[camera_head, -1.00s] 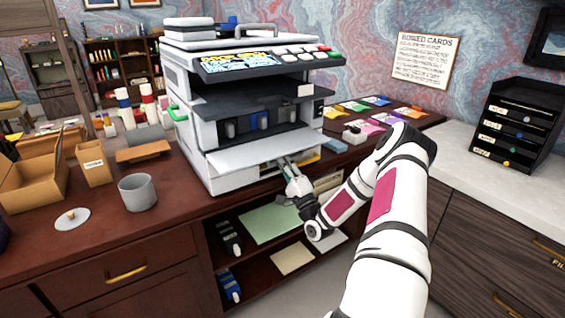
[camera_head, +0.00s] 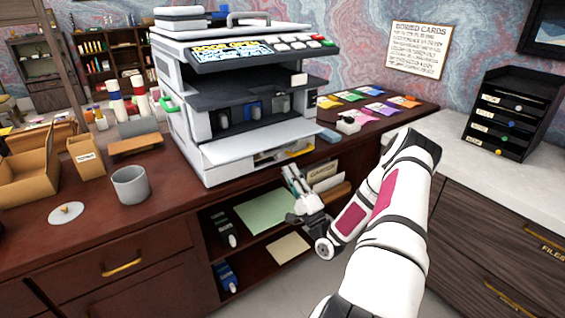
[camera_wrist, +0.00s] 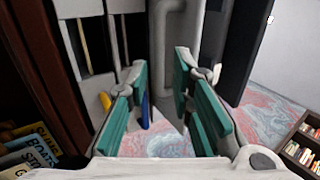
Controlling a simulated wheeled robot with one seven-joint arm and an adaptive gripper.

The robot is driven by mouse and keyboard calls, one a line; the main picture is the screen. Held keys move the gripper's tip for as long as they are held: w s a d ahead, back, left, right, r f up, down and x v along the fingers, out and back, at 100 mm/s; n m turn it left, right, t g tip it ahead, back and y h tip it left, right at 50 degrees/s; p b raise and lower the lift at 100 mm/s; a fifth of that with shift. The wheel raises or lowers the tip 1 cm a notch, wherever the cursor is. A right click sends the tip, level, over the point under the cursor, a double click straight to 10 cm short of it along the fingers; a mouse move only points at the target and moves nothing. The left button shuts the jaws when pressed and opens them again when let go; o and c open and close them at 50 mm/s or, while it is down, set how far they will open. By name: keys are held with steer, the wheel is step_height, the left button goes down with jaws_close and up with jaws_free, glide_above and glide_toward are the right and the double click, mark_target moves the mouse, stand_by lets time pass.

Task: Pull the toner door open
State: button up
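The printer (camera_head: 178,95) stands on the dark wood desk. Its toner door (camera_head: 255,142) is a white panel folded down and sticking out from the front, close to level. Behind it, blue and grey toner cartridges (camera_head: 253,111) show in the open bay. The screen (camera_head: 232,50) appears to read "DOOR OPEN". My gripper (camera_head: 291,176) is below and in front of the door, apart from it, beside the desk's open shelf. In the wrist view, its teal-padded fingers (camera_wrist: 160,72) are apart with nothing held between them.
A grey cup (camera_head: 130,186) and cardboard boxes (camera_head: 32,178) stand on the desk left of the printer. Coloured cards (camera_head: 378,103) lie to its right. Papers lie on the shelf (camera_head: 265,218) below. A black tray stack (camera_head: 513,118) stands on the right counter.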

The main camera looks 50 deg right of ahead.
steer(key=shift+v, duration=1.45)
